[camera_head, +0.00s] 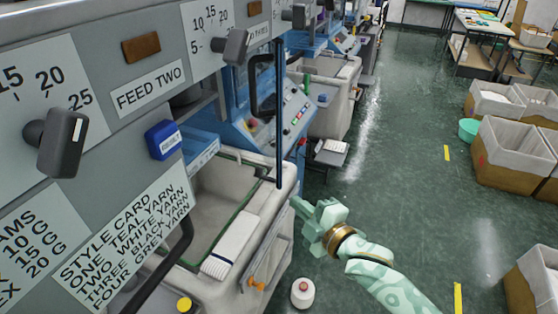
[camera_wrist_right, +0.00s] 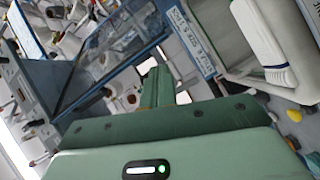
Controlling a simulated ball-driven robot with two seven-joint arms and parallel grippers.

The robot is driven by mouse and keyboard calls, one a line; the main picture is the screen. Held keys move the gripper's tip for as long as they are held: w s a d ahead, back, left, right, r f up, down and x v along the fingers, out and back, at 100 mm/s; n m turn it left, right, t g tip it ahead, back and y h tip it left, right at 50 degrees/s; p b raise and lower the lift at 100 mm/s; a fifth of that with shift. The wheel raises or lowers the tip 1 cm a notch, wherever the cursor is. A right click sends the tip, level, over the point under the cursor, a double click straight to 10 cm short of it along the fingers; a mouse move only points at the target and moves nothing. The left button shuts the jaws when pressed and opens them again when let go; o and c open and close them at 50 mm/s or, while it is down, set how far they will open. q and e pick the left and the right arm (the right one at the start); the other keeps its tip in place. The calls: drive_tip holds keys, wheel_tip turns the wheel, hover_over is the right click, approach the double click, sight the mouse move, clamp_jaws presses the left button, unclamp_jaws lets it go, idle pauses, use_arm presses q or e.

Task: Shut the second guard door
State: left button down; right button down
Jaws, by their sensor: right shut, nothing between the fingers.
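A guard door (camera_head: 279,115) stands out from the second machine in the head view. I see it nearly edge-on, as a dark blue upright bar. A black handle (camera_head: 256,92) shows beside it. In the right wrist view a clear panel with a dark blue frame (camera_wrist_right: 112,42), which looks like this door, stands at the upper left. My right gripper (camera_head: 298,206) is shut and empty, low in the aisle just right of the door's lower end. Its closed fingers (camera_wrist_right: 157,84) show in the wrist view, apart from the panel. My left gripper is not in view.
A pale bin (camera_head: 284,240) with a white folded piece (camera_head: 230,245) sits below the near machine. A white yarn cone (camera_head: 302,293) stands on the floor. The green aisle floor (camera_head: 400,150) between is clear.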

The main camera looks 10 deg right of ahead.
sight(277, 170)
wheel_tip(277, 170, up, 5)
drive_tip(key=s+a+n+y, duration=0.2)
drive_tip(key=a+n, duration=0.1)
drive_tip(key=n, duration=0.2)
drive_tip(key=w, duration=0.3)
drive_tip(key=w+a, duration=0.1)
drive_tip(key=w, duration=0.4)
drive_tip(key=shift+w+a, duration=0.25)
drive_tip(key=shift+w, duration=0.15)
drive_tip(key=shift+w+d, duration=0.1)
drive_tip(key=shift+d, duration=0.2)
